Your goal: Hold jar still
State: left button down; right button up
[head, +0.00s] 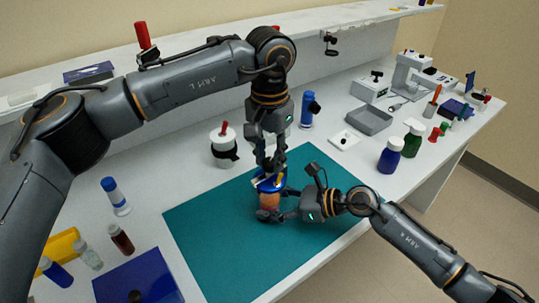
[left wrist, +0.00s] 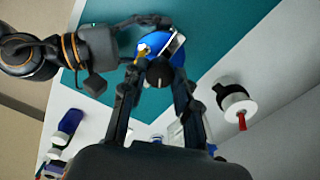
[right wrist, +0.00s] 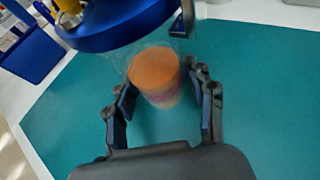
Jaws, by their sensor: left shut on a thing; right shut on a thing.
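The jar (head: 268,201) is clear with orange contents and stands on the teal mat (head: 205,226). In the right wrist view the jar (right wrist: 156,78) is between the fingers of my right gripper (right wrist: 160,105), which is shut on its body from the side. A blue lid (head: 268,184) is at the jar's top; it shows large in the right wrist view (right wrist: 115,28). My left gripper (head: 271,168) comes from above, shut on the lid. In the left wrist view a black knob (left wrist: 159,72) shows between its fingers. I cannot tell whether the lid is seated.
A white pot with a red handle (head: 223,150) stands behind the mat. A blue box (head: 140,278) and several vials are at the front left. A grey tray (head: 368,120) and blue and green bottles (head: 390,156) are to the right.

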aim_at(269, 162)
pick_arm(q)
jog(key=shift+m, duration=1.6)
jog(key=c, duration=1)
grip_release()
notch_tip(269, 162, up, 12)
